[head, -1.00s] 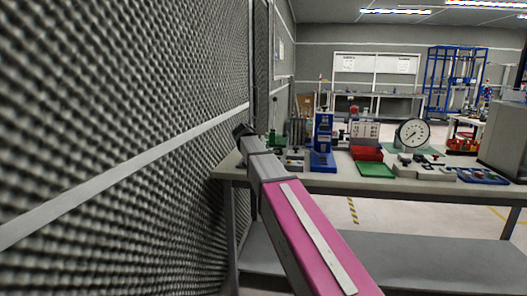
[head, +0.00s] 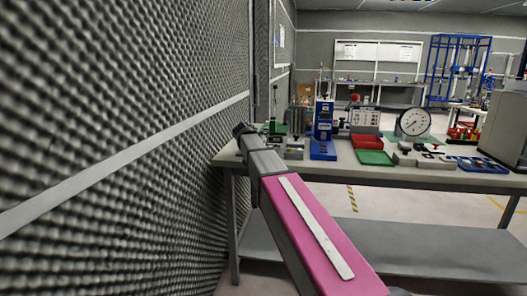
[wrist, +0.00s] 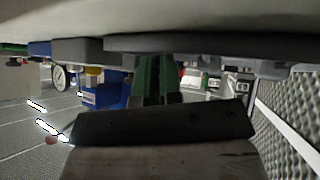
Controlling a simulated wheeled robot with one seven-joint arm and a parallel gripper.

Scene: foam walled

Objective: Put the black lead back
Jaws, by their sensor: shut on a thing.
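My arm reaches forward over the left end of the workbench (head: 420,174) in the head view, close to the foam wall. Its far end hides my gripper in that view. In the wrist view, which is upside down, a dark bar of my gripper (wrist: 165,122) crosses the lower middle. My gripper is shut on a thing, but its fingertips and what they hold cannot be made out. I cannot pick out the black lead in either view. A green device (head: 272,128) stands on the bench just beyond my arm's end; it also shows in the wrist view (wrist: 150,80).
The foam wall (head: 120,100) runs close along the left. On the bench stand a blue press (head: 322,130), a green tray (head: 375,158), a red bin (head: 366,141), a round dial (head: 414,121) and a blue tray (head: 482,165). A lower shelf (head: 400,250) lies beneath.

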